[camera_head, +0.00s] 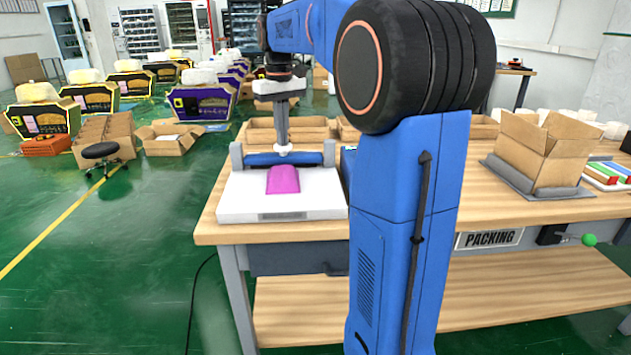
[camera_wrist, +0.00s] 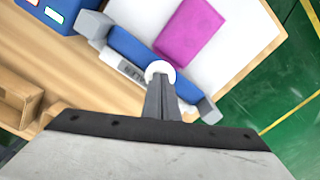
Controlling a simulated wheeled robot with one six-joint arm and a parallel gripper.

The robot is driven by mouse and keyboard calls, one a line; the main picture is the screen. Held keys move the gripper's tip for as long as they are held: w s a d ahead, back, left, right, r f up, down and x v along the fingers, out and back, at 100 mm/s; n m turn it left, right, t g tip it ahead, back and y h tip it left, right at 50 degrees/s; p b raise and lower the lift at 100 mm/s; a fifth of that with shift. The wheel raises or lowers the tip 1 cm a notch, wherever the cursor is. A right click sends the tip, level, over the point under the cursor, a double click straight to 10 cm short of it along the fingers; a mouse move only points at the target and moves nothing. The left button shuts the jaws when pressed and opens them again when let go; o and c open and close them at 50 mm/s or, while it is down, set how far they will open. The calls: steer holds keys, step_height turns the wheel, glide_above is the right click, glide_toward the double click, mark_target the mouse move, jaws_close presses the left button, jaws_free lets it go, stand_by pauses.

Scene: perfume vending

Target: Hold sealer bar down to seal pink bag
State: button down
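The sealer (camera_head: 238,205) is a white flat box at the left end of the table, with a blue bar (camera_head: 256,160) between two grey posts. The bar is low across the sealer's back, and also shows in the wrist view (camera_wrist: 133,50). The pink bag (camera_head: 283,180) lies flat on the white top, its back edge by the bar; it also shows in the wrist view (camera_wrist: 188,32). My gripper (camera_head: 283,146) points straight down over the bar's middle. Its narrow fingers (camera_wrist: 161,80) are together, tips at a white round knob; whether they grip or only touch it is unclear.
Open cardboard trays (camera_head: 262,134) stand behind the sealer. To the right are a blue box (camera_wrist: 65,12) and, farther along, an open carton (camera_head: 545,150) on a grey mat. My own blue arm hides the table's middle in the head view.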

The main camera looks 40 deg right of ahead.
steer(key=shift+f, duration=0.1)
step_height(320, 180, up, 9)
stand_by(1.4)
stand_by(0.4)
steer(key=s+a+f, duration=0.3)
steer(key=s, duration=0.2)
steer(key=s+a+f+t, duration=0.1)
steer(key=s+a+f, duration=0.2)
steer(key=s+a, duration=0.1)
steer(key=s+a+f+t, duration=0.1)
steer(key=s+a+f, duration=0.2)
steer(key=s, duration=0.4)
steer(key=shift+a+f, duration=0.4)
steer(key=shift+f, duration=0.05)
steer(key=s+a+f+t, duration=0.1)
steer(key=s+a+f, duration=0.1)
steer(key=s+f, duration=0.5)
steer(key=s+a+f+t, duration=0.1)
steer(key=s+a+f, duration=0.2)
steer(key=s+f, duration=0.4)
step_height(320, 180, down, 3)
steer(key=shift+r+n+t, duration=0.15)
steer(key=shift+n+t, duration=0.25)
